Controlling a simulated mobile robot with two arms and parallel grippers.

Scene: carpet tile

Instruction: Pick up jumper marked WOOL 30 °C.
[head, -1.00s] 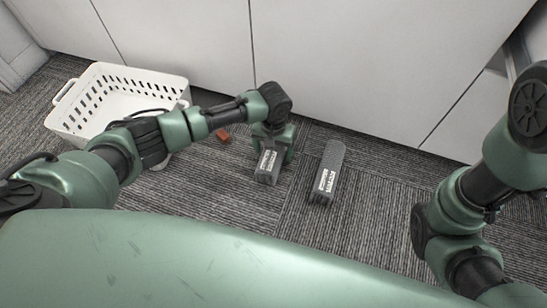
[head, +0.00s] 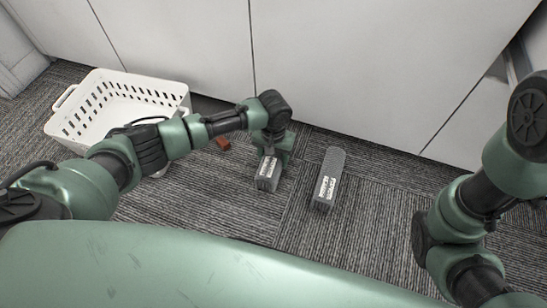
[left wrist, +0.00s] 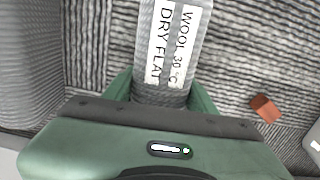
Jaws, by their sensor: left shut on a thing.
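The grey folded jumper (head: 268,176) has a white label. In the left wrist view the jumper (left wrist: 146,18) shows a label reading "WOOL 30 °C" and "DRY FLAT". My left gripper (head: 270,154) is shut on its far end, with the green fingers on either side of it in the left wrist view (left wrist: 161,92). I cannot tell whether the jumper is clear of the carpet. A second grey folded bundle (head: 333,165) with a white label lies to the right, apart from the gripper. My right gripper is out of view; only its arm shows.
A white slotted laundry basket (head: 78,127) stands at the left, behind my left arm. A small red-brown block (head: 222,143) lies on the carpet between basket and gripper. White cabinet fronts (head: 340,60) close off the back. Carpet is free in the front middle.

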